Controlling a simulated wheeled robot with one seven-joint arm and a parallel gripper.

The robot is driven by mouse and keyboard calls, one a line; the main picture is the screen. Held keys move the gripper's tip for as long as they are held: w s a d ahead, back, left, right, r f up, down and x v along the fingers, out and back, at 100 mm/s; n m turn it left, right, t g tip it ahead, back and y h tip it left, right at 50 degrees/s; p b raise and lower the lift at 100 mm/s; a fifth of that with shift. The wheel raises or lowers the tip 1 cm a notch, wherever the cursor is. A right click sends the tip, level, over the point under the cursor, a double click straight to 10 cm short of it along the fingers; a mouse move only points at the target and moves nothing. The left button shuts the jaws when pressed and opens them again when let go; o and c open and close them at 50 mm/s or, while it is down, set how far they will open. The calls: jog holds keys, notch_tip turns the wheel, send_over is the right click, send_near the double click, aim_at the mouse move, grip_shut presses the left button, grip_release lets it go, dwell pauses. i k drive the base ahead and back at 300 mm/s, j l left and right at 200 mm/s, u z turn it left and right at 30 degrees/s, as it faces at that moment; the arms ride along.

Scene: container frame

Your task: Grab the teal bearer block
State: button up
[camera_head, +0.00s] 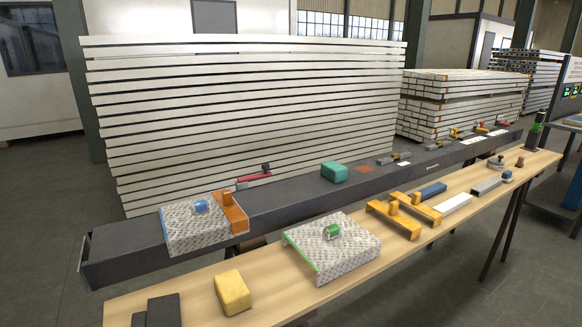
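The teal bearer block (334,172) is a small rounded block. It sits on top of the long dark grey beam (290,195), near the middle of the picture. Nothing covers it and nothing touches its sides. A flat brown-orange patch (366,169) lies on the beam just to its right.
A wooden table (190,292) runs in front of the beam. It bears a yellow block (233,292), a wrapped slab (331,246) and orange brackets (393,219). Another wrapped slab (190,228) and a red-handled tool (254,177) lie left on the beam. Stacked white panels (240,110) stand behind.

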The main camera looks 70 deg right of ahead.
aim_at(333, 172)
jog(key=k+l+u, duration=0.45)
jog(key=l, duration=0.15)
jog(key=k+l+u, duration=0.5)
jog(key=k+l, duration=0.3)
jog(key=k, duration=0.2)
jog(key=k+l+u, duration=0.1)
jog(key=k+l, duration=0.15)
jog(key=k, duration=0.2)
jog(key=k+l, duration=0.25)
jog(key=k, duration=0.25)
jog(key=k+l+u, duration=0.1)
jog(key=k+l, duration=0.15)
jog(key=k, duration=0.25)
jog(key=k+l, duration=0.2)
jog(key=k, duration=0.3)
jog(key=u, duration=0.05)
